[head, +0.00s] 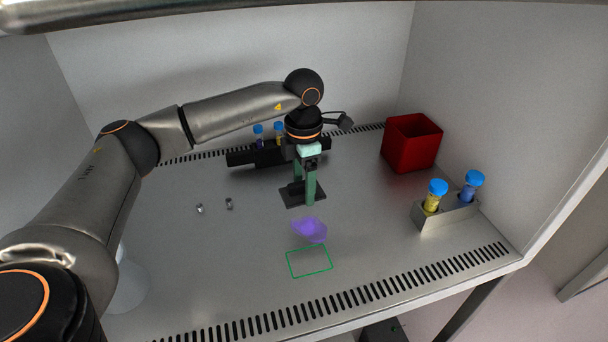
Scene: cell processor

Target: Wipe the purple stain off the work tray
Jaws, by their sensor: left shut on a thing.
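The purple stain (310,229) is an irregular patch on the grey work tray (220,260), just behind a green outlined rectangle (309,261). My left gripper (304,186) reaches in from the left and points down, behind the stain. Its green fingers are shut on a dark flat-based tool (290,198). The fingers partly hide the tool's upper part. The tool's base is close to the tray surface, but I cannot tell whether it touches. It stands apart from the stain. My right gripper is not in view.
A red open bin (411,143) stands at the back right. A dark rack (245,157) with tubes is behind the gripper. Two small metal pieces (200,209) lie left. Slotted vents (350,298) line the front edge.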

